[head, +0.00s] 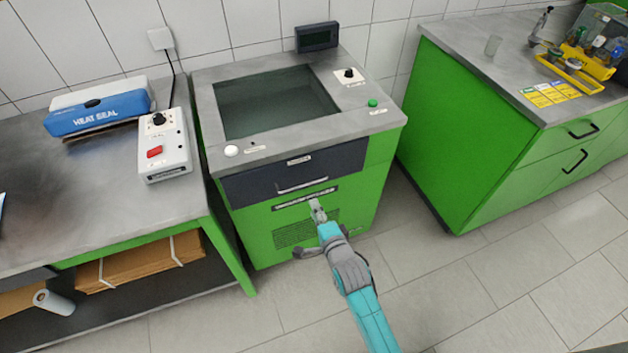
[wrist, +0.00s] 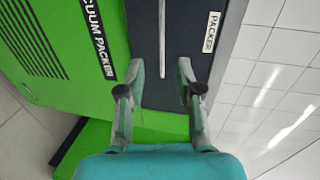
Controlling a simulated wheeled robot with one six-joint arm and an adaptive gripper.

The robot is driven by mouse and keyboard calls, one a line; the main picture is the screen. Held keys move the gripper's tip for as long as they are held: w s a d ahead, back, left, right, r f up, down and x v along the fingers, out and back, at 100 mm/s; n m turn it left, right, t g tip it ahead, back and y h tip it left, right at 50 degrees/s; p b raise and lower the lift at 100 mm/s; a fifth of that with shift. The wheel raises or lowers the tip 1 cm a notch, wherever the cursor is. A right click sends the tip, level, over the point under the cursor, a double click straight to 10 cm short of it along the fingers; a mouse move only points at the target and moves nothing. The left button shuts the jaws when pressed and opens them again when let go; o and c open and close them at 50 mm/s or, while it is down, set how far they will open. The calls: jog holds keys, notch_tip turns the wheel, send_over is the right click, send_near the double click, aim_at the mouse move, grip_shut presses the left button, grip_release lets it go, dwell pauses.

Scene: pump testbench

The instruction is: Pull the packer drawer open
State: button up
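The packer drawer (head: 258,184) is a dark front under the grey top of the green vacuum packer (head: 262,232). It looks flush with the cabinet. Its pale bar handle (head: 302,186) runs across the front. In the wrist view the dark drawer front (wrist: 150,18) fills the upper middle, with the handle (wrist: 162,40) as a thin upright line. My gripper (head: 316,203) is just in front of and below the handle in the head view. In the wrist view my gripper (wrist: 160,74) is open, with one finger on each side of the handle line. I cannot tell whether they touch it.
A left bench holds a heat seal box (head: 98,110) and a control box (head: 165,147). A green drawer cabinet (head: 480,130) stands at the right, with a yellow rack (head: 572,75) on top. Tiled floor (head: 425,270) is clear in front of the packer.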

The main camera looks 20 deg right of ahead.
aim_at(304, 185)
jog(key=x, duration=1.1)
jog(key=shift+w+d+r, duration=0.1)
jog(key=shift+w+d, duration=0.1)
jog(key=shift+w, duration=0.1)
grip_shut()
